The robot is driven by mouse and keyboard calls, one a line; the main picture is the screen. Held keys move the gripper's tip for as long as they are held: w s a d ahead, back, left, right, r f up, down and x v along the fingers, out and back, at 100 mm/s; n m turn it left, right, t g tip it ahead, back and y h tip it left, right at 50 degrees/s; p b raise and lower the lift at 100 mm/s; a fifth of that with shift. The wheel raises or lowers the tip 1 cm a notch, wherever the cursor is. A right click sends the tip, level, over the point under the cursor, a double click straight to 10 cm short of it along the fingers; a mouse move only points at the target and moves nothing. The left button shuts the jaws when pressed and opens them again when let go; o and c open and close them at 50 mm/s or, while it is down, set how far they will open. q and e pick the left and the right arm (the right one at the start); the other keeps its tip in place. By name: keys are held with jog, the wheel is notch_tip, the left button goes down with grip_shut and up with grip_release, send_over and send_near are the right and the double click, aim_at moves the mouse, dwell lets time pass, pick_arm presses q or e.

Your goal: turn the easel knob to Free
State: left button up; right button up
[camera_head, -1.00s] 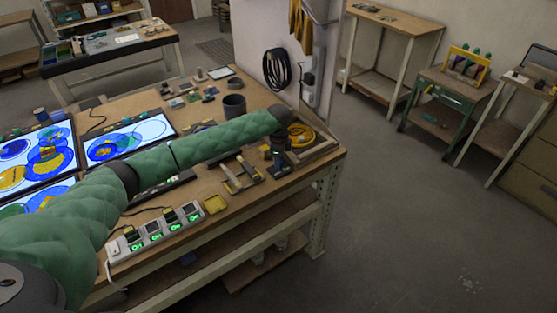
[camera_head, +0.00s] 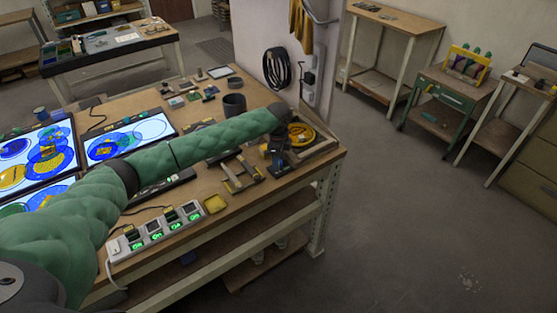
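My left arm reaches from the left across the workbench, in green padding. My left gripper (camera_head: 279,160) points down at the bench's right end, beside a coil of yellow cord. It is small and dark here, and I cannot tell whether its fingers are open or shut. A small wooden frame (camera_head: 241,177) with dark parts lies just left of the gripper; it may be the easel, but I cannot tell. I cannot make out a knob or a Free mark; the gripper and forearm cover part of that area. My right gripper is not in view.
The yellow cord coil (camera_head: 301,134) lies beside the gripper. Open floor (camera_head: 410,220) is at right.

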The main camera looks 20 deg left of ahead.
pick_arm(q)
jog(key=shift+o, duration=0.2)
jog(key=shift+f, duration=0.1)
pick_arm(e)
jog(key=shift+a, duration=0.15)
pick_arm(q)
jog(key=shift+r, duration=0.25)
notch_tip(320, 180, up, 6)
jog(key=b, duration=0.3)
jog(key=shift+f, duration=0.15)
jog(key=shift+r, duration=0.8)
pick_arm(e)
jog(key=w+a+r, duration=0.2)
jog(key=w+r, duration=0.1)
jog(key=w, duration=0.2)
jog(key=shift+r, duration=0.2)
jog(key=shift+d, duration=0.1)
